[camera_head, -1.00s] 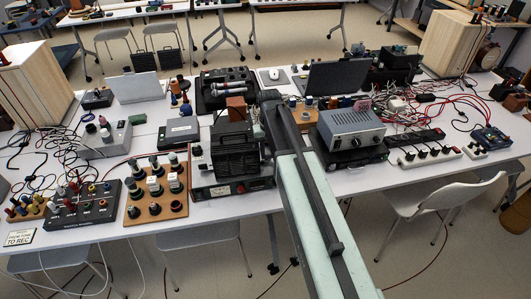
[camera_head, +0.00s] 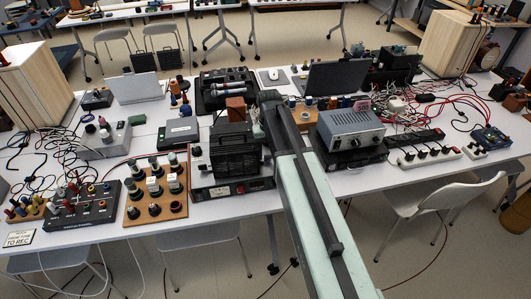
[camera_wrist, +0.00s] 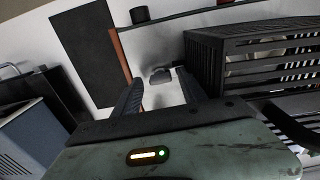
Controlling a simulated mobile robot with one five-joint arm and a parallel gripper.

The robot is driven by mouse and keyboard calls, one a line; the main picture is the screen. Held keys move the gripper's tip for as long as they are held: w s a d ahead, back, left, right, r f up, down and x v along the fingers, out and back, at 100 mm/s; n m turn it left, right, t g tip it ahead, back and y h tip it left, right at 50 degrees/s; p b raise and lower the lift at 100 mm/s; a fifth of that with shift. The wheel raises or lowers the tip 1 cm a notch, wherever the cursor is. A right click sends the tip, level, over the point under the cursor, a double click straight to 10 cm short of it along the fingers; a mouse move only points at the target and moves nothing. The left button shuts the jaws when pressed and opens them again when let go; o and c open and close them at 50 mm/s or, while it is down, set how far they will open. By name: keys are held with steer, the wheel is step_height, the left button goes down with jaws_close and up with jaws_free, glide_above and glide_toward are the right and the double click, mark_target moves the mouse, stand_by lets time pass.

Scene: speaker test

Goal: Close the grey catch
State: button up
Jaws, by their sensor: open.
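In the wrist view, the two dark fingers of my gripper (camera_wrist: 159,76) are spread apart with a gap between them. A small grey piece (camera_wrist: 161,78) shows between and beyond the fingertips, against a white surface. It may be the grey catch, but I cannot tell for sure, nor whether it is open or closed. The fingers do not visibly grip it. In the head view my arm reaches over the table, and its end and the gripper are hidden. I cannot make out the catch there.
A blue-grey amplifier (camera_head: 349,128) stands right of my arm. Cables and a power strip (camera_head: 430,156) lie further right.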

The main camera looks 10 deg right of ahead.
step_height(320, 180, up, 8)
steer(key=p, duration=0.8)
steer(key=shift+r, duration=0.15)
